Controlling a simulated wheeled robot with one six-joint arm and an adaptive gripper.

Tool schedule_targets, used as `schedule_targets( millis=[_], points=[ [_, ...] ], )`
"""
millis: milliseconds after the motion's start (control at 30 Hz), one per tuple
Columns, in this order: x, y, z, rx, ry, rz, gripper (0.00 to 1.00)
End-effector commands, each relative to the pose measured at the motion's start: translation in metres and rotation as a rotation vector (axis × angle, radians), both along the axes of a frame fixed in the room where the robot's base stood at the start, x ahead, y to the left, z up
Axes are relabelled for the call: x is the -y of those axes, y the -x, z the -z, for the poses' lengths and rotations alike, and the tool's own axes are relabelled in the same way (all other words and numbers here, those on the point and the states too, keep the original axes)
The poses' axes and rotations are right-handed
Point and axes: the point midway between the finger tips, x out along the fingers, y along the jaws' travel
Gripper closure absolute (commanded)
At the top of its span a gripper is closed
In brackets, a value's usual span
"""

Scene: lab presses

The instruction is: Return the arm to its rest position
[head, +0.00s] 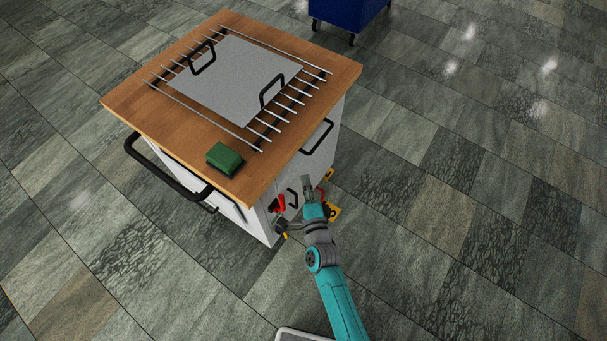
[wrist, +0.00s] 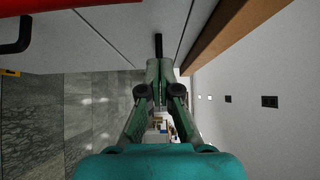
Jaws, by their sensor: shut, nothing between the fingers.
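My arm (head: 340,302) is teal and reaches out from the lower edge of the head view toward the side of a white cart. My gripper (head: 307,182) is close to the cart's drawer side, below its wooden top. In the wrist view my gripper (wrist: 160,64) is shut and empty, with its fingertips together. A dark handle bar (wrist: 158,45) shows just past the tips; I cannot tell whether they touch it.
The cart's wooden top (head: 130,92) holds a metal rack, a grey plate (head: 240,78) with two black handles and a green sponge (head: 225,157). A black push handle (head: 165,175) juts from the cart. A blue bin (head: 348,12) stands behind. Tiled floor at right is clear.

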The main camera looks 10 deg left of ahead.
Motion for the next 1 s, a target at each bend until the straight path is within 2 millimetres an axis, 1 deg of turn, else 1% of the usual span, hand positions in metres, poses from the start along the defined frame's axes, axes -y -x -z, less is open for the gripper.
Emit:
schedule_targets(
  millis=[33, 200, 400, 533, 833, 933, 1000],
  points=[
    [0.004, 0.008, 0.001, -0.001, 0.0, 0.0, 1.0],
    [0.016, 0.032, 0.001, -0.002, 0.001, 0.001, 1.0],
    [0.026, 0.054, 0.0, -0.001, 0.0, 0.0, 1.0],
    [0.029, 0.061, 0.0, 0.0, -0.001, 0.001, 1.0],
    [0.031, 0.063, 0.0, 0.001, 0.002, 0.002, 1.0],
    [0.042, 0.069, 0.002, 0.007, 0.032, 0.011, 1.0],
    [0.057, 0.08, 0.003, 0.019, 0.077, 0.023, 1.0]
  ],
)
